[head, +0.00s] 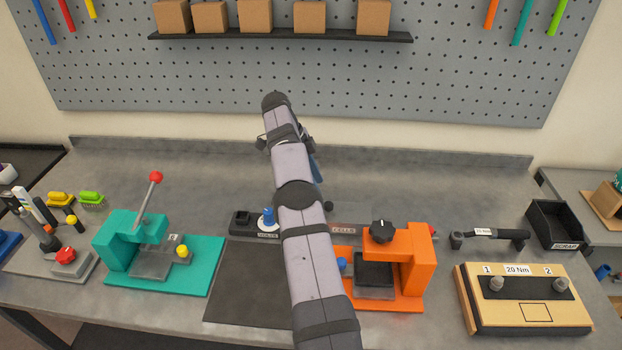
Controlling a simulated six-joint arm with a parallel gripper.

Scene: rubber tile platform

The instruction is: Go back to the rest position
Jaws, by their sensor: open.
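My own arm (292,165) reaches up from the bottom middle across the bench, with its upper end in front of the pegboard. My gripper's fingers cannot be made out; the arm links hide that area. A small bluish piece and a dark rounded piece show just right of the arm, and I cannot tell what they belong to. I see nothing held.
A teal lever press (120,245) stands left, an orange fixture (410,270) right of the arm. A dark mat (245,285) lies between. A torque block (525,312), a wrench (490,235) and a scrap bin (553,222) are right. The bench's back strip is mostly clear.

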